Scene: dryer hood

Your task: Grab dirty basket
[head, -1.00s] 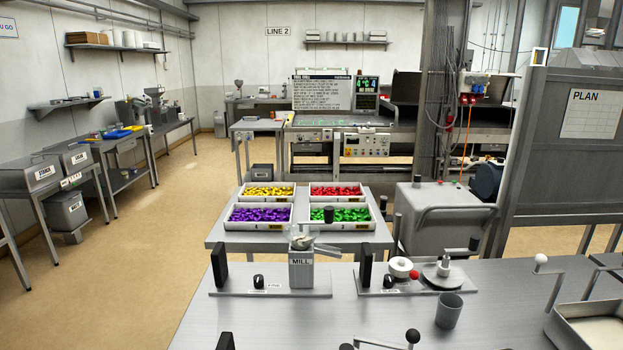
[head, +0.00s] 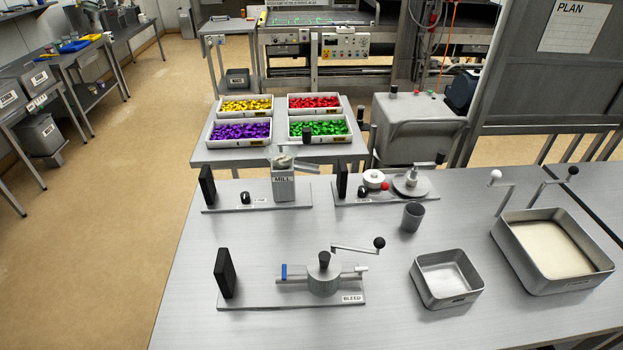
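I cannot pick out anything clearly marked as a dirty basket. A small square metal bin (head: 440,279) stands on the near steel table and looks empty. A larger metal tray (head: 568,284) with a pale cream layer inside stands to its right. Their small front labels are too small to read. Neither of my grippers shows in the head view.
The near table (head: 205,325) also carries a BLEED fixture (head: 323,276), a MILL fixture (head: 284,186), a turntable fixture (head: 410,184) and a grey cup (head: 413,217). Bins of coloured pieces (head: 240,131) stand on a table behind. Open floor (head: 110,220) lies left.

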